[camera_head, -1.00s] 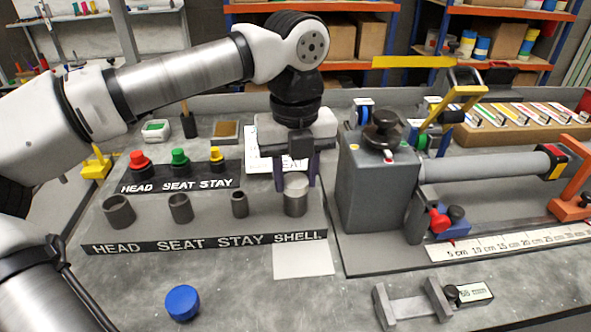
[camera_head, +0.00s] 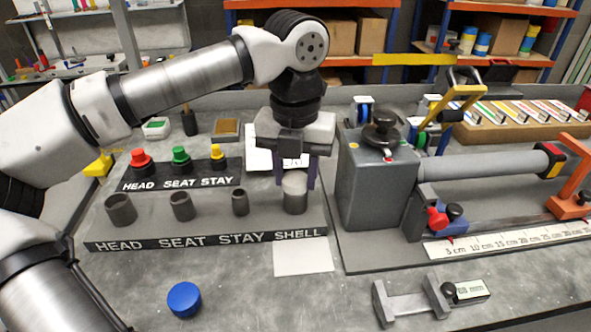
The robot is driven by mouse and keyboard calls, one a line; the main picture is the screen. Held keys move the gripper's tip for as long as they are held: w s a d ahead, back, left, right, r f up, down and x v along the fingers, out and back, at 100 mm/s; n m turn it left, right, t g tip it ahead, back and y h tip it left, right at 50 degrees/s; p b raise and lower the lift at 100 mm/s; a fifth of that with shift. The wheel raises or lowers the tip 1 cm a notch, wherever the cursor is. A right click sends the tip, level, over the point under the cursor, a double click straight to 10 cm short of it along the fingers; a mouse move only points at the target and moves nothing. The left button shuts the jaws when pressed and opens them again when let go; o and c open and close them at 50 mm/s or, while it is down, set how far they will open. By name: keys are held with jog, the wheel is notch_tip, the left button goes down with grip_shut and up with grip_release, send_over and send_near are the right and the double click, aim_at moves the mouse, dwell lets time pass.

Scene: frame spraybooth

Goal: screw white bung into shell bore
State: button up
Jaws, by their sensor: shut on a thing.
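The grey cylindrical shell (camera_head: 295,204) stands upright at the SHELL end of the black-and-white labelled grey rack (camera_head: 160,228). The pale top piece, which looks like the white bung (camera_head: 294,182), sits at the shell's mouth. My gripper (camera_head: 296,179) points straight down over the shell, with its dark fingers either side of the pale piece and shut on it. How deep the bung sits in the bore is hidden.
Empty HEAD, SEAT and STAY bores stand left of the shell, with red, green and yellow plugs (camera_head: 179,160) behind. A grey machine block (camera_head: 378,190) is close on the right. A blue cap (camera_head: 184,299) and a caliper (camera_head: 412,305) lie in front.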

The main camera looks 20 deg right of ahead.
jog(key=m, duration=0.4)
jog(key=shift+m+p, duration=0.3)
jog(key=shift+m, duration=0.2)
jog(key=m, duration=0.3)
jog(key=shift+m, duration=0.4)
jog(key=o, duration=0.7)
